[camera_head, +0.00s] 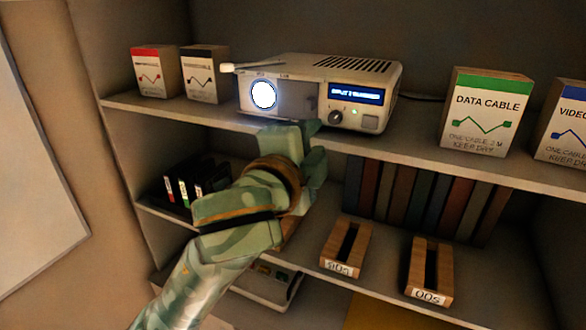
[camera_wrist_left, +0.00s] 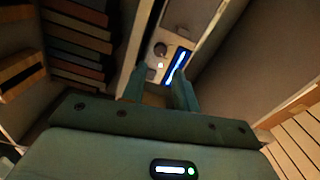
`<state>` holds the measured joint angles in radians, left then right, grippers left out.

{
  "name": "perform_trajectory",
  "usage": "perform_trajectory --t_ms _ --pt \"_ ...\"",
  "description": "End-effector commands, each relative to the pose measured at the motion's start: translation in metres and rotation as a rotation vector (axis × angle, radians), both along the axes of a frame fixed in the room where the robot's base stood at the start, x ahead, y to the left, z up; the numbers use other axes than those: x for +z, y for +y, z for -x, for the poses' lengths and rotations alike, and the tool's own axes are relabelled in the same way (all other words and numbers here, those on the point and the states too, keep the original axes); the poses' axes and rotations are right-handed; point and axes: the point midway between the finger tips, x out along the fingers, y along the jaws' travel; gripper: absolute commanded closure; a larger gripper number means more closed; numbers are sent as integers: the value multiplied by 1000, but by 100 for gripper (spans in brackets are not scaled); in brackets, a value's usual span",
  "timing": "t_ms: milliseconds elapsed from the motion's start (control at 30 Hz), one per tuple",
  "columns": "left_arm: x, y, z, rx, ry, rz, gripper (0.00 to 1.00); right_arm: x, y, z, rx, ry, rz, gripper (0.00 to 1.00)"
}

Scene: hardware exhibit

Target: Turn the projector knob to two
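The projector (camera_head: 300,68) is a cream box on the upper shelf, its round lens glowing white. Its front has a lit blue display (camera_head: 356,95), whose text seems to begin "INPUT 2" but is blurred. Below the display are a dark round knob (camera_head: 335,117), a small green light and a greyer round knob (camera_head: 370,122). My left gripper (camera_head: 313,138) is just below and left of them. In the left wrist view its fingers (camera_wrist_left: 160,76) are apart, with nothing clearly held; a round knob (camera_wrist_left: 160,49) shows beyond the tips. Contact cannot be told. My right gripper is out of view.
Boxes (camera_head: 154,72) stand left of the projector, and a data cable box (camera_head: 485,112) stands to its right. The upper shelf edge (camera_head: 420,160) runs close to my left gripper. Below are books (camera_head: 430,195) and wooden holders (camera_head: 430,270).

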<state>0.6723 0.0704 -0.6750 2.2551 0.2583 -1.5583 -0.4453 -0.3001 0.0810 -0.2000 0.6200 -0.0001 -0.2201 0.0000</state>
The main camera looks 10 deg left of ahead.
Motion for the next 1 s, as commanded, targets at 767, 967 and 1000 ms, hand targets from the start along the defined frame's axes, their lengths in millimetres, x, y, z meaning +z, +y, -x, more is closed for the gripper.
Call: perform_trajectory --t_ms 767,967,1000 --pt "1 24 74 1 0 0 70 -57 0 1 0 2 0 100" --pt "-6 27 71 10 20 10 70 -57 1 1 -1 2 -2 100" --pt "-15 31 68 22 44 26 70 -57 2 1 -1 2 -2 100"
